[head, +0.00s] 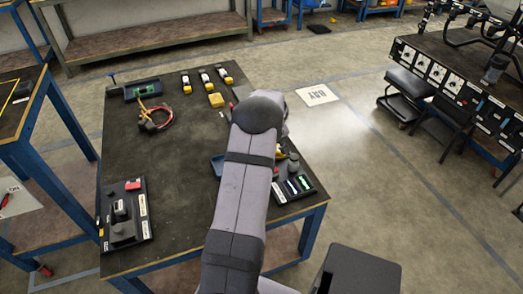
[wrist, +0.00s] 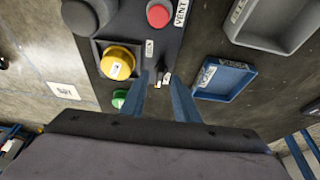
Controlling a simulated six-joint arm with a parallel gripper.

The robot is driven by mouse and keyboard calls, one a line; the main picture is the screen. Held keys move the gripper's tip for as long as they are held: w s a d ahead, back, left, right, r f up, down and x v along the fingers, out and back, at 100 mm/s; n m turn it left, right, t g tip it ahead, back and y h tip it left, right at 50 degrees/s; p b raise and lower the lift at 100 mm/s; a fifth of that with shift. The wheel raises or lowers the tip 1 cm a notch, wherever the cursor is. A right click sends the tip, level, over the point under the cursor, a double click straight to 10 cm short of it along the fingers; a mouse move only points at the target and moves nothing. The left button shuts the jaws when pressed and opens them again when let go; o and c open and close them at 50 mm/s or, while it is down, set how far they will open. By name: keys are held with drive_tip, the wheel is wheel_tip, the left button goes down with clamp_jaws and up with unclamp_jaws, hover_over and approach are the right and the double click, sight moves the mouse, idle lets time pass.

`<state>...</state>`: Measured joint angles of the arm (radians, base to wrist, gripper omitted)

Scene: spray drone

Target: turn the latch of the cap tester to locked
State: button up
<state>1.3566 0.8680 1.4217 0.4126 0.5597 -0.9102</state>
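The cap tester (wrist: 128,28) is a dark panel in the wrist view, with a yellow cap (wrist: 117,60) in a square recess. It carries a red button (wrist: 158,14) beside a "VENT" label and a green button (wrist: 119,98). A small dark piece (wrist: 169,62), which looks like the latch, stands near small white labels (wrist: 158,79). Its exact setting is too small to read. My gripper (wrist: 160,82) has two blue fingers, apart and empty, with the tips close to this piece. I cannot tell whether they touch it. In the head view my arm hides the gripper and most of the tester.
A blue tray (wrist: 224,82) and a grey tray (wrist: 275,22) lie right of the fingers in the wrist view. In the head view, a dark panel (head: 147,231) stands front left on the table (head: 178,190), and a red-orange cable loop (head: 152,122) lies farther back. The table's middle is clear.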

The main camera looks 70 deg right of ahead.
drive_tip(key=shift+x, duration=0.85)
clamp_jaws()
